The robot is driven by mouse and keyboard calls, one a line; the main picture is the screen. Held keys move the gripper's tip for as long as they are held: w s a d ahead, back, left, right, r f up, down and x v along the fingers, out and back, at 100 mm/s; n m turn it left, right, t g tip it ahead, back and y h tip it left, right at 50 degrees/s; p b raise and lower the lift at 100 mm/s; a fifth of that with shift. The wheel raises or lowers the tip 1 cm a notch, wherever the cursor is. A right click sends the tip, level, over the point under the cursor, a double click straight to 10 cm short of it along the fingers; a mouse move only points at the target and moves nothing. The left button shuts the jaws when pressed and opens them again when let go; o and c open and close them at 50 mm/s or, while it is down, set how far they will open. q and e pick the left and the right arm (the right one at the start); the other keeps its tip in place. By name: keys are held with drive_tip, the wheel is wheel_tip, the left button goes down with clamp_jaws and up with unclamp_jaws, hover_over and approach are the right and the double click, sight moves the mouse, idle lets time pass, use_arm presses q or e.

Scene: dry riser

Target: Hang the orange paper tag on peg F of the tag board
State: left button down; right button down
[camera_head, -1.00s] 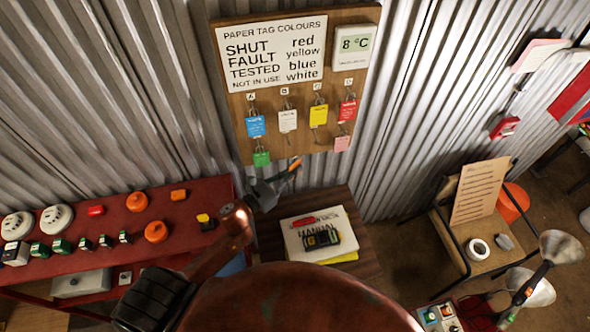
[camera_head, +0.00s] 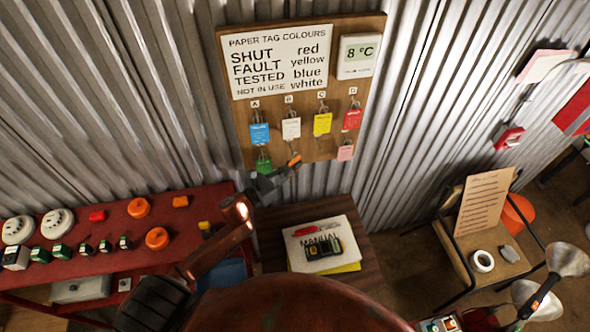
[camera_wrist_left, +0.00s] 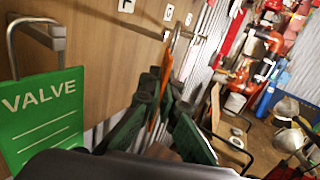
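The wooden tag board (camera_head: 240,120) hangs on the corrugated wall. Its upper hooks, labelled A to D, hold blue, white, yellow and red tags. A green tag (camera_head: 264,164) and a pink tag (camera_head: 345,153) hang lower, under A and D. My left gripper (camera_head: 284,170) is at the board's lower edge, right of the green tag. It is shut on the orange paper tag (camera_head: 294,160), seen edge-on between the fingers in the left wrist view (camera_wrist_left: 165,78). The green tag shows close at left there (camera_wrist_left: 45,115). I cannot read a label F. My right gripper is out of view.
A wooden table (camera_head: 275,255) below the board bears a manual (camera_head: 303,255) and a small dark device. A red bench (camera_head: 75,270) with switches and buttons stands at left. A chair (camera_head: 465,258) stands at right.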

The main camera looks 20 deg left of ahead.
use_arm(q)
drive_tip(key=shift+w+a+f+b, duration=0.3)
drive_tip(key=shift+w+a+b, duration=0.15)
drive_tip(key=shift+w, duration=0.15)
drive_tip(key=shift+w+a+f+b, duration=0.25)
drive_tip(key=shift+w+a+b, duration=0.15)
drive_tip(key=shift+w, duration=0.15)
drive_tip(key=c, duration=2.1)
unclamp_jaws()
drive_tip(key=shift+s, duration=0.1)
